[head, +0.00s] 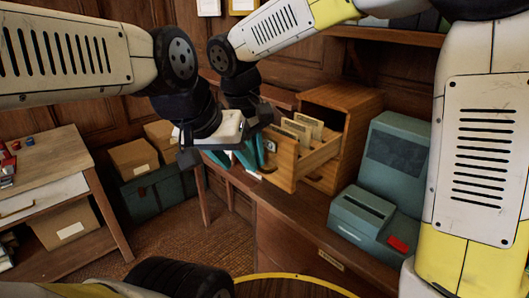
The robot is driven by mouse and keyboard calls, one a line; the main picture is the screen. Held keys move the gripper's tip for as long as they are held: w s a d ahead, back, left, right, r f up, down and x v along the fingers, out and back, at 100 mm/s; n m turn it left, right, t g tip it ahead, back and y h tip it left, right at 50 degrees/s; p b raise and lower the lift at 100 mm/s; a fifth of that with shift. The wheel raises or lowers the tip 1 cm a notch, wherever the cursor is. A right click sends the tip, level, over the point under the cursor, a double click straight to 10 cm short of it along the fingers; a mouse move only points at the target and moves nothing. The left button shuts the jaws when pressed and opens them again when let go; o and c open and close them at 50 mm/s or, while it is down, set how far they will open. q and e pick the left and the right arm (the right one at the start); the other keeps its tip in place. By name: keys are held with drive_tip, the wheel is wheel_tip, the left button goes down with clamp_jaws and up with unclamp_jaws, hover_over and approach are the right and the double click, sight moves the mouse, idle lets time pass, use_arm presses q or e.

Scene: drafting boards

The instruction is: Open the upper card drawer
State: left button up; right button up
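The wooden card cabinet (357,122) stands on the desk at centre right. Its upper card drawer (284,163) is pulled well out to the left, with several upright cards (301,130) in it. A dark opening shows in the cabinet behind it. A metal fitting (269,146) shows on the drawer's front. My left gripper (226,142) is just left of the drawer front, its fingers apart and nothing visible between them; I cannot tell if it touches the drawer. My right gripper, behind the left one, is mostly hidden; its wrist (241,86) shows above.
A teal machine (378,210) with a red key stands right of the cabinet on the desk (290,210). A side table (50,165) and cardboard boxes (134,159) are at left. The floor between is clear.

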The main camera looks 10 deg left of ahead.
drive_tip(key=o, duration=0.4)
drive_tip(key=shift+o, duration=0.2)
wheel_tip(320, 180, up, 8)
drive_tip(key=s, duration=0.1)
drive_tip(key=shift+a+f, duration=0.15)
drive_tip(key=shift+a, duration=0.3)
drive_tip(key=shift+s, duration=0.1)
